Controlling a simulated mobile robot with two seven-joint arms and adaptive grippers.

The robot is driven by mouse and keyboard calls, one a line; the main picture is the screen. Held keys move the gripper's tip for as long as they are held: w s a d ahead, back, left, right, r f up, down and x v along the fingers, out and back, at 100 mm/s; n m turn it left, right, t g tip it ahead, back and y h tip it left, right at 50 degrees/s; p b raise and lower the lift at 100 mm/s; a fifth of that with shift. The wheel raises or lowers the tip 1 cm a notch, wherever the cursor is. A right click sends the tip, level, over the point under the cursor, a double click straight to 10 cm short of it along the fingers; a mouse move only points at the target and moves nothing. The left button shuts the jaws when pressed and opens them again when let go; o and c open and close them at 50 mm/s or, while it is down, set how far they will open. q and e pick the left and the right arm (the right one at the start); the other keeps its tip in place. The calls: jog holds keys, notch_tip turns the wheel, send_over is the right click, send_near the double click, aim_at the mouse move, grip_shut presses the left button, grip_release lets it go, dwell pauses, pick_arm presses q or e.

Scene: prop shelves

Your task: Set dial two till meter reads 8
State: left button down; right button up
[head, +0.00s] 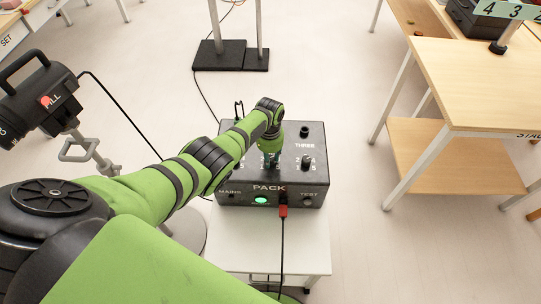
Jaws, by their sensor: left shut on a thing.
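The dark grey power pack (236,197) stands on a small white table, its top panel facing up. My left arm reaches across it from the left. My left gripper (270,161) points down at the middle of the panel and is shut on the middle dial, dial two, which it mostly hides. The dial under the label THREE (306,161) shows to its right. No meter face can be read; my arm covers much of the panel's left and back. My right gripper is not in view.
A red plug (283,209) with a black cable sits in the pack's front, beside a lit green lamp (261,200). The white table (312,258) has bare room in front. A lamp on a stand (40,105) is at left; wooden shelves (490,85) are at right.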

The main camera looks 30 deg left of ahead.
pick_arm(q)
jog(key=shift+s+a+f, duration=0.15)
jog(key=shift+s+a, duration=0.1)
jog(key=shift+a, duration=0.05)
jog(key=c, duration=0.9)
grip_release()
jog(key=shift+c, duration=0.2)
jog(key=shift+s, duration=0.1)
jog(key=shift+d, duration=0.1)
jog(key=shift+w+r, duration=0.2)
jog(key=shift+r, duration=0.05)
jog(key=shift+d+r, duration=0.1)
jog(key=shift+r, duration=0.1)
notch_tip(320, 180, up, 11)
jog(key=shift+s+r, duration=0.15)
jog(key=shift+r, duration=0.05)
